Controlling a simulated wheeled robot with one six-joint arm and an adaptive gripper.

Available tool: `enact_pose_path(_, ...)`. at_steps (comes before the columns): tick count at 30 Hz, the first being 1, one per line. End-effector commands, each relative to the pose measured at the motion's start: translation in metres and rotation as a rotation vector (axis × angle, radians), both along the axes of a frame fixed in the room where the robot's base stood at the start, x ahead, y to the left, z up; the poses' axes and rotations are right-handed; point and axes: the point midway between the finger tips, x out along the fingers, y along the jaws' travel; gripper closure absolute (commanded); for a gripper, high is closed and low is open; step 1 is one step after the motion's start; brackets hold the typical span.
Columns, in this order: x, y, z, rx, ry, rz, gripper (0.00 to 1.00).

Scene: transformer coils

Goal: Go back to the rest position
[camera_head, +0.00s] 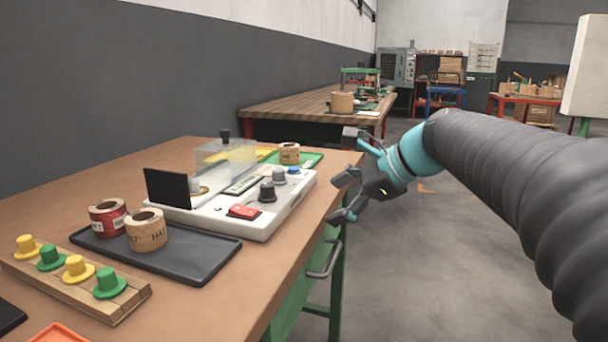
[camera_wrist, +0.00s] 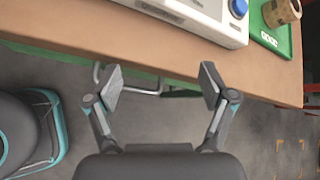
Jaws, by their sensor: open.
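My gripper (camera_head: 345,188) is open and empty beside the right edge of the workbench (camera_head: 265,270), out over the aisle.
A dark tray (camera_head: 190,265) holds a red coil (camera_head: 108,219) and a tan coil (camera_head: 147,232). A green tray (camera_head: 312,158) holds another tan coil (camera_head: 289,153). A wooden rack (camera_head: 125,305) carries yellow and green pegs. The bench handle (camera_head: 328,262) sticks out below my gripper.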

Motion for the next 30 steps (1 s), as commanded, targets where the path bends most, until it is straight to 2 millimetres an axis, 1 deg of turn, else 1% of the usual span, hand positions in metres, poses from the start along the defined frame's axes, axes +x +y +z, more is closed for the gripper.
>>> enact_pose_path(1,-0.016,-0.001,-0.004,-0.065,-0.037,0.036,0.18)
enact_pose_path(2,-0.025,-0.003,-0.008,-0.113,-0.063,0.062,0.18)
enact_pose_path(3,-0.039,-0.005,-0.016,-0.183,-0.101,0.106,0.18)
enact_pose_path(5,-0.061,-0.011,-0.028,-0.299,-0.159,0.181,0.18)
enact_pose_path(6,-0.076,-0.015,-0.037,-0.377,-0.198,0.234,0.18)
enact_pose_path(8,-0.098,-0.022,-0.05,-0.492,-0.253,0.322,0.18)
enact_pose_path(9,-0.112,-0.028,-0.059,-0.569,-0.289,0.384,0.18)
enact_pose_path(11,-0.133,-0.036,-0.072,-0.682,-0.34,0.481,0.18)
enact_pose_path(12,-0.147,-0.043,-0.081,-0.757,-0.372,0.551,0.18)
enact_pose_path(15,-0.178,-0.058,-0.103,-0.936,-0.445,0.73,0.18)
enact_pose_path(18,-0.204,-0.073,-0.122,-1.085,-0.502,0.9,0.18)
enact_pose_path(21,-0.221,-0.084,-0.136,-1.197,-0.542,1.04,0.18)
enact_pose_path(24,-0.232,-0.091,-0.146,-1.264,-0.564,1.131,0.18)
enact_pose_path(30,-0.232,-0.091,-0.146,-1.264,-0.564,1.131,0.18)
